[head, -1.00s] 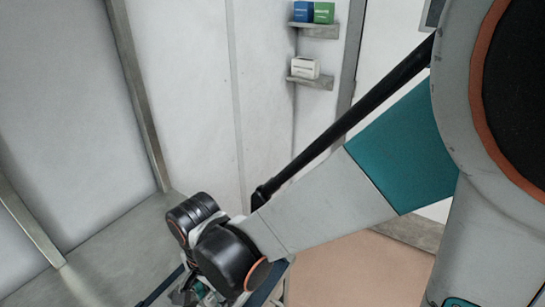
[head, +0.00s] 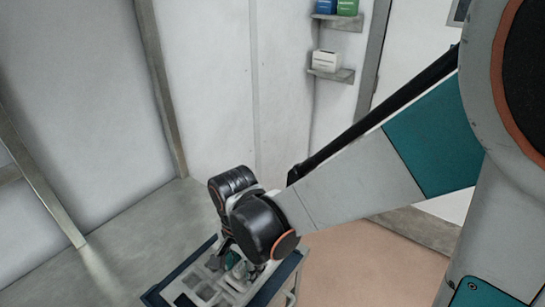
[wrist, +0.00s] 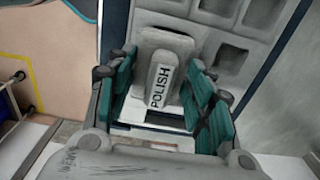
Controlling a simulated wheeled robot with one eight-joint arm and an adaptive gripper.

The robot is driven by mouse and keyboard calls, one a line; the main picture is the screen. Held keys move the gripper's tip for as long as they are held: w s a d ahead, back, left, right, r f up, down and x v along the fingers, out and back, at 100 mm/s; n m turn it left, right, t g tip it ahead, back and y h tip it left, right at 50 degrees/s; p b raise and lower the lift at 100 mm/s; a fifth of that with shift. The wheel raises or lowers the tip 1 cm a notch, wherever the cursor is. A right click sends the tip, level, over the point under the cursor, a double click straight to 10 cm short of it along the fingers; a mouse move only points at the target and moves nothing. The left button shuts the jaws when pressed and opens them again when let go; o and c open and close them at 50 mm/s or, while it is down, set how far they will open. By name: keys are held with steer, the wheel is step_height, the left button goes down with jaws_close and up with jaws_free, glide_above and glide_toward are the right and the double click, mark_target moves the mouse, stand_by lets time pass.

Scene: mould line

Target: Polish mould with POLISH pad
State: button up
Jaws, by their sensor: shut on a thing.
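In the head view my gripper (head: 232,262) is low over the cart, partly hidden by my wrist. The pad is over or in a grey tray with square recesses (wrist: 232,52); I cannot tell whether it touches the tray. I cannot make out a separate mould.
The tray lies on a blue-edged cart (head: 152,296) with a handle on its right. White and grey walls stand behind. Wall shelves (head: 332,74) hold small boxes (head: 326,60). Pinkish floor (head: 375,262) on the right is clear.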

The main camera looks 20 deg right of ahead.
steer(key=shift+w+d, duration=0.45)
steer(key=shift+d, duration=0.3)
steer(key=shift+w+d, duration=0.45)
steer(key=shift+d, duration=0.3)
steer(key=shift+s+a, duration=0.85)
steer(key=shift+a, duration=0.4)
steer(key=shift+s+a, duration=0.8)
steer(key=shift+a, duration=0.45)
steer(key=shift+s+a, duration=0.85)
steer(key=shift+a, duration=0.4)
steer(key=shift+s+a+b, duration=0.3)
steer(key=shift+s+a, duration=0.55)
steer(key=shift+a, duration=0.3)
steer(key=shift+w+d, duration=0.85)
steer(key=shift+d, duration=0.4)
steer(key=shift+w+d, duration=0.85)
steer(key=shift+d, duration=0.35)
steer(key=shift+w+d, duration=0.85)
steer(key=shift+d, duration=0.4)
steer(key=shift+w+d, duration=0.1)
steer(key=shift+w+d+b, duration=0.25)
steer(key=shift+w+d, duration=0.1)
steer(key=shift+d, duration=0.2)
steer(key=shift+w+d+b, duration=0.2)
steer(key=shift+w+d, duration=0.15)
steer(key=shift+d, duration=0.2)
